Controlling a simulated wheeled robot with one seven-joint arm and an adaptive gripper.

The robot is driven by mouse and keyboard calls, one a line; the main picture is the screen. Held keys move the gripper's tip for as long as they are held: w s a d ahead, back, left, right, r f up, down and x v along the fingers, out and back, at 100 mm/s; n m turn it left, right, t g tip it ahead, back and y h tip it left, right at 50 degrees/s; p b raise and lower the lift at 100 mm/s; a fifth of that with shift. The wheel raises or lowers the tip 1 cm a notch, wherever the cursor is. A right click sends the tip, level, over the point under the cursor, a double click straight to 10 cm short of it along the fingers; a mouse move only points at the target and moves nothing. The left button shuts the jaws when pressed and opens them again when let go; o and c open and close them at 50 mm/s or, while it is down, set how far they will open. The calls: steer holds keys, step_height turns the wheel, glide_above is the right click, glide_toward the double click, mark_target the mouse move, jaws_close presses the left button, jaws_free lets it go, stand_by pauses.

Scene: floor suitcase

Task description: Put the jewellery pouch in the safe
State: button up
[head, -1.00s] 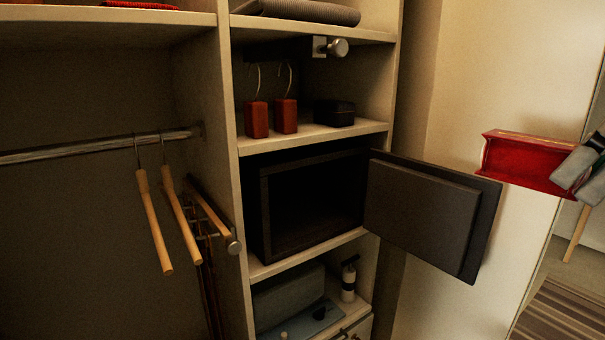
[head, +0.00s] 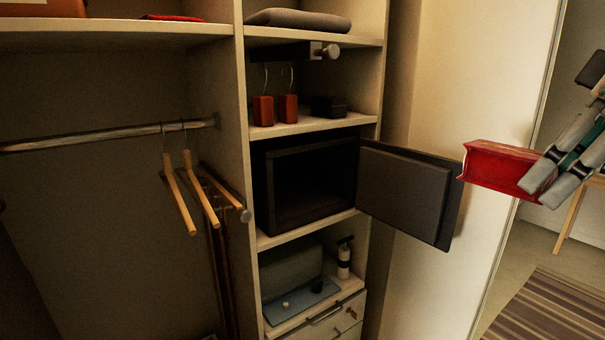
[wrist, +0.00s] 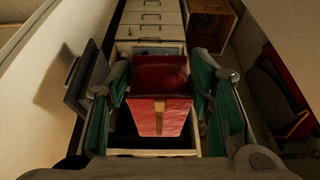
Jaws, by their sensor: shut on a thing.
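The jewellery pouch is a red, box-shaped thing (head: 497,167) at the right of the head view. My gripper (head: 545,172) is shut on it and holds it in the air, just right of the safe door. In the wrist view the pouch (wrist: 160,102) sits between the green-padded fingers of my gripper (wrist: 163,82). The safe (head: 263,195) is a black box on the middle shelf of the cupboard, with a dark interior that looks empty. Its door (head: 405,192) stands wide open to the right, between the safe opening and the pouch.
Two red-brown blocks with hooks (head: 288,108) and a small black box (head: 328,107) stand on the shelf above. Below are a pump bottle (head: 344,258) and a blue tray (head: 300,298). Wooden hangers (head: 179,195) hang from the rail at left. A striped rug (head: 545,315) lies at right.

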steer(key=w+a+f+m+h, duration=0.1)
steer(key=w+a+f+m, duration=0.15)
steer(key=w+f, duration=0.8)
steer(key=w+a+f+m+h, duration=0.1)
steer(key=w+a+f+m, duration=0.15)
steer(key=w+f, duration=0.8)
steer(key=w+a+f+m, duration=0.1)
steer(key=a+f, duration=0.2)
steer(key=f, duration=0.5)
steer(key=a+f+m, duration=0.1)
steer(key=a+f, duration=0.2)
steer(key=f, duration=0.5)
steer(key=s+f, duration=0.4)
steer(key=f, duration=0.1)
steer(key=shift+a+f+t+h, duration=0.15)
steer(key=shift+f+t+h, duration=0.15)
steer(key=shift+f+t, duration=0.1)
steer(key=shift+s, duration=0.1)
